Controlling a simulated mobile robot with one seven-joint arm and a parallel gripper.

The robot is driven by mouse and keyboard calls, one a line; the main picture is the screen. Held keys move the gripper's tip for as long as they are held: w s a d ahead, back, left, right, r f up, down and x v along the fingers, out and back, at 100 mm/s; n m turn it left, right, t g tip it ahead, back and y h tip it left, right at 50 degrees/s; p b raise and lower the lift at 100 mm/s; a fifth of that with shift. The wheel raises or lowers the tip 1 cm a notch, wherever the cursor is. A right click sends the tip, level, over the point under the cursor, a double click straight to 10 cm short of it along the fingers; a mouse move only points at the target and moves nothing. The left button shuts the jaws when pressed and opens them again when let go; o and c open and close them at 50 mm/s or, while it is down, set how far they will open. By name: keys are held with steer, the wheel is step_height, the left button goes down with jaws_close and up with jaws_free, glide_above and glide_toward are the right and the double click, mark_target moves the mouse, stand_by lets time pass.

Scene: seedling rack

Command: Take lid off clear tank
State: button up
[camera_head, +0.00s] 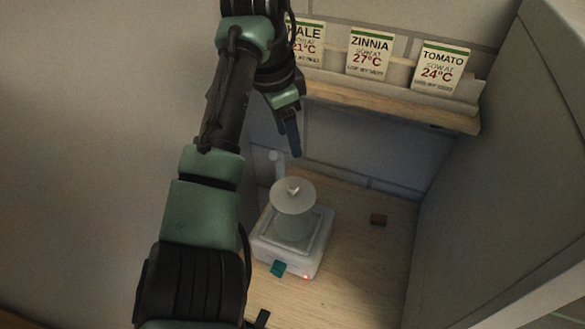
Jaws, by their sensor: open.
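A clear tank (296,228) stands upright on a white square base unit on the wooden surface. A round pale lid (293,197) with a small knob on top sits on the tank. My gripper (294,145) points downward above and just behind the lid in the picture, apart from it. Its dark fingers are seen edge-on, open, with nothing visible between them. My arm comes up along the left of the tank and hides part of the area behind it.
The white base unit (308,262) has a teal tab at its front. A wooden shelf (400,103) above holds seed packets, including the Zinnia (370,52) and Tomato (441,66) ones. A grey wall closes the right side.

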steer(key=s+a+g, duration=0.1)
glide_above(292, 186)
steer(key=a, duration=0.1)
step_height(292, 186, down, 7)
steer(key=shift+s+a+f+b, duration=0.1)
steer(key=shift+s+b, duration=0.05)
steer(key=shift+b, duration=0.3)
steer(key=f+p, duration=0.1)
steer(key=f, duration=0.1)
steer(key=d+f+p, duration=0.1)
steer(key=f, duration=0.1)
steer(key=shift+f, duration=0.85)
jaws_close()
